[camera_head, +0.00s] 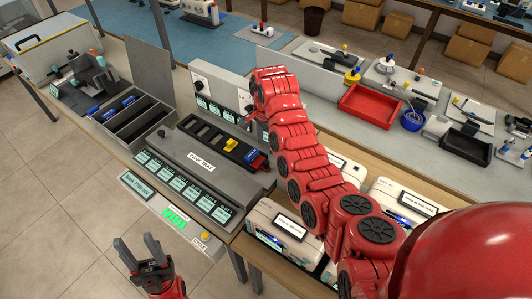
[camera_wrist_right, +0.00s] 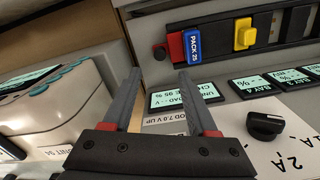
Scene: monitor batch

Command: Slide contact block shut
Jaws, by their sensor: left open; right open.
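A grey dock unit (camera_head: 175,168) stands on the bench with a black slotted tray on top. A yellow block (camera_head: 231,145) sits in the tray, also seen in the right wrist view (camera_wrist_right: 245,34). I cannot tell which piece is the contact block. My left gripper (camera_head: 136,245) is open and empty, in front of the bench.
Display labels (camera_head: 180,184) line the dock's front. A black knob (camera_wrist_right: 265,125) lies close right of my right gripper. White rounded devices (camera_head: 283,226) stand right of the dock. A black compartment bin (camera_head: 135,118) is at left. Floor (camera_head: 60,210) is free around my left gripper.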

